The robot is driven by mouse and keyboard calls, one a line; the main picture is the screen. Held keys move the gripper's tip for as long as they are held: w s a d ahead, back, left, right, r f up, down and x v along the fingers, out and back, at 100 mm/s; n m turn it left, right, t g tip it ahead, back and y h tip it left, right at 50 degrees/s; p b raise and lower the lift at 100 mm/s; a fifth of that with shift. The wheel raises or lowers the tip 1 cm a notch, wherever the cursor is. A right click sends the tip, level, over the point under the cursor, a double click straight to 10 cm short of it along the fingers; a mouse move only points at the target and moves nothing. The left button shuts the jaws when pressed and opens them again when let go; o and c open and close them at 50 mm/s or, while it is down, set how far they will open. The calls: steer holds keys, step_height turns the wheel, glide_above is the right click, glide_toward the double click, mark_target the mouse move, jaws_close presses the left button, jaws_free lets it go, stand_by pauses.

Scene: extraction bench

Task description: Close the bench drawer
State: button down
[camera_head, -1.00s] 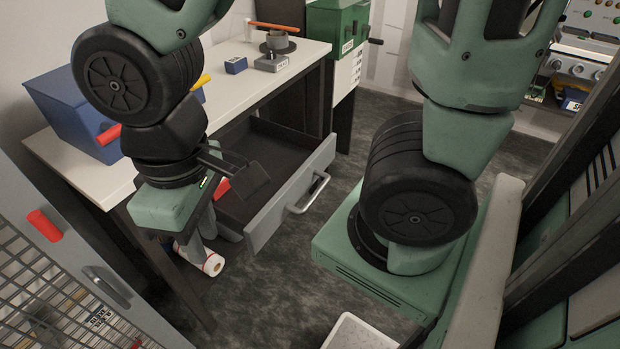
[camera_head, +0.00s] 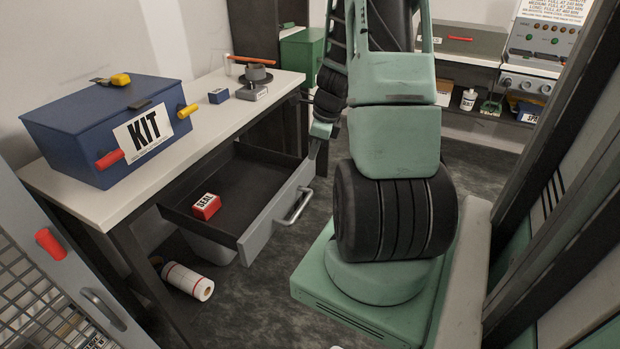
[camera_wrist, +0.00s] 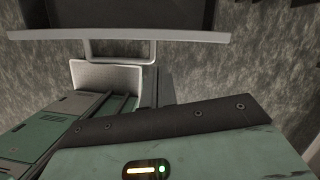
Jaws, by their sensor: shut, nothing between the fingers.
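The bench drawer (camera_head: 277,209) stands pulled out from under the white-topped bench (camera_head: 178,143). Its grey front panel carries a bar handle (camera_head: 297,207). A red box marked SEAL (camera_head: 206,206) lies in its dark tray. In the head view my gripper (camera_head: 317,150) is small and partly hidden by my arm, near the far right end of the drawer front. I cannot tell whether it touches. In the wrist view the drawer front's edge (camera_wrist: 190,36) and handle (camera_wrist: 120,59) show beyond my gripper body. My gripper is shut and empty.
A blue KIT box (camera_head: 80,125) with red and yellow handles stands on the bench. A paper roll (camera_head: 188,281) lies on the floor beneath. A mesh-fronted grey cabinet (camera_head: 20,235) is at left. Floor in front of the drawer is partly clear.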

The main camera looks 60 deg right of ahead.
steer(key=s+d+f+m, duration=0.1)
steer(key=s+d+m, duration=0.2)
steer(key=s, duration=0.1)
steer(key=shift+w+f+p, duration=0.15)
steer(key=shift+w+f, duration=0.9)
steer(key=shift+f, duration=0.6)
steer(key=shift+w+f+p, duration=0.15)
steer(key=shift+w+f, duration=0.95)
steer(key=shift+f, duration=0.6)
steer(key=shift+w+f+p, duration=0.15)
steer(key=shift+w+f, duration=0.9)
steer(key=shift+f, duration=0.6)
steer(key=shift+w, duration=0.15)
